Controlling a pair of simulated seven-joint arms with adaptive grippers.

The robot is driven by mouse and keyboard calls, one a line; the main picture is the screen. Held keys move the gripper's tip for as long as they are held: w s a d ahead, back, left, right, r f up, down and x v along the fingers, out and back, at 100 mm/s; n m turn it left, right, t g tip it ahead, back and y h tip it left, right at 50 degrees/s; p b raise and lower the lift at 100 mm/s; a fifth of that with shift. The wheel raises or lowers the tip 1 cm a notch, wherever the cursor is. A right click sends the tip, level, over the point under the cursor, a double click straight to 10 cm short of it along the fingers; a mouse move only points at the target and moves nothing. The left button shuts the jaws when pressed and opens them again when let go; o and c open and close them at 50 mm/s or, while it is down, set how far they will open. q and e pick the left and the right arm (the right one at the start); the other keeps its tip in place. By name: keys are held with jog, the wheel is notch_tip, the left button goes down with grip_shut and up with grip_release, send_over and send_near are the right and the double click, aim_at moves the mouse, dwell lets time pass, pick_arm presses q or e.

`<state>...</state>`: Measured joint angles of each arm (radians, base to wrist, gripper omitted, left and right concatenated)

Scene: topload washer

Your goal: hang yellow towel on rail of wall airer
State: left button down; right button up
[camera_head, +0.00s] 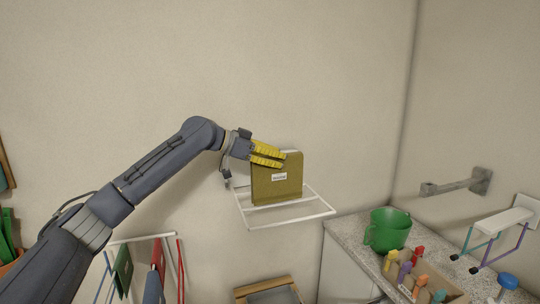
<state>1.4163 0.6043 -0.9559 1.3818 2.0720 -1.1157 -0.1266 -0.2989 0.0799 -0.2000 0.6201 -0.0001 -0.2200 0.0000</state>
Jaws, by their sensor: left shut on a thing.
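The yellow towel (277,187), mustard-coloured with a small white label, hangs upright as a folded panel at the white wall airer (286,226). The airer's thin white frame sticks out from the wall around the towel's lower part. I cannot tell whether the towel rests on a rail. My left gripper (284,159), with yellow fingers, comes in from the left and is shut on the towel near its top edge. The fingers hide part of the upper left corner. My right gripper is not in view.
A grey wall bracket (456,185) juts out above. Another rack (141,238) with hanging items stands lower left.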

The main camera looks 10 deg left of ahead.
aim_at(276, 203)
pick_arm(q)
jog(key=shift+f, duration=7.5)
jog(key=c, duration=1.1)
grip_release()
jog(key=shift+f, duration=0.1)
